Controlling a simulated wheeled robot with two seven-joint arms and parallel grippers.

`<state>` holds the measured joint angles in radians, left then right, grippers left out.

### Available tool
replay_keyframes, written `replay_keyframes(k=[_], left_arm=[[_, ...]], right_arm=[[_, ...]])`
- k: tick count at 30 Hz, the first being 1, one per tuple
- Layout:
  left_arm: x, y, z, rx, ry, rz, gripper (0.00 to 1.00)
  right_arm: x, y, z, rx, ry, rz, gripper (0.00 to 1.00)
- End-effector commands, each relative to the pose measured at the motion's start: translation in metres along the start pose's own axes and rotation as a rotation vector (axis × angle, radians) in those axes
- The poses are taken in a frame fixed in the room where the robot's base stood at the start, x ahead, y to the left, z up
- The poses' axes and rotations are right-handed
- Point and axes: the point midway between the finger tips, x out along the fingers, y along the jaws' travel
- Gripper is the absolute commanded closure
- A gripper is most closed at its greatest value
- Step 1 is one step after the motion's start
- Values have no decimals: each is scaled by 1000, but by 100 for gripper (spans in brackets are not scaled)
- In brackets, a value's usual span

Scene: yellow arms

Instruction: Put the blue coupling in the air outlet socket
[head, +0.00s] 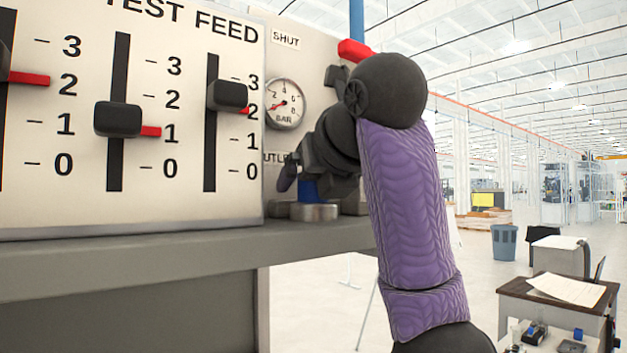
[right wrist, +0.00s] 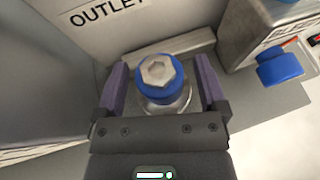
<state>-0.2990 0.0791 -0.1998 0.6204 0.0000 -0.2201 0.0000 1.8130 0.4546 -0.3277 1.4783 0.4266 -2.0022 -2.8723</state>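The blue coupling (right wrist: 158,80), with a silver hex top, stands upright at the metal outlet socket (right wrist: 180,106), under the OUTLET label. In the head view the coupling (head: 309,188) shows as a blue patch just above the round metal socket (head: 314,211), partly hidden by my gripper. My right gripper (right wrist: 163,88) is open, with one purple finger on each side of the coupling and a visible gap at both sides. In the head view this gripper (head: 302,184) is dark and points down at the socket. How deep the coupling sits cannot be told. My left gripper is not in view.
A TEST FEED panel (head: 130,205) with black sliders stands left of the socket, on a grey ledge (head: 180,250). A pressure gauge (head: 284,104) is behind. A blue knob (right wrist: 280,68) sits on a box right of the socket. A desk (head: 560,297) stands at far right.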

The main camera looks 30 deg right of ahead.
Motion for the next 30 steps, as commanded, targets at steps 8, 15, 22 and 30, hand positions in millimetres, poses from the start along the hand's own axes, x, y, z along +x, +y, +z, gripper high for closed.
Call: replay_keyframes(k=[8, 15, 22, 30], left_arm=[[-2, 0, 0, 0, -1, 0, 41], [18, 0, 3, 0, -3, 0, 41], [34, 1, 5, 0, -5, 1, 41], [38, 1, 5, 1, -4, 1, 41]], right_arm=[[-1, 0, 2, 0, 0, 0, 9], [-23, 0, 2, -7, -11, -4, 9], [-75, -1, 3, 2, -8, -3, 9], [-118, 0, 4, 2, -1, -1, 9]])
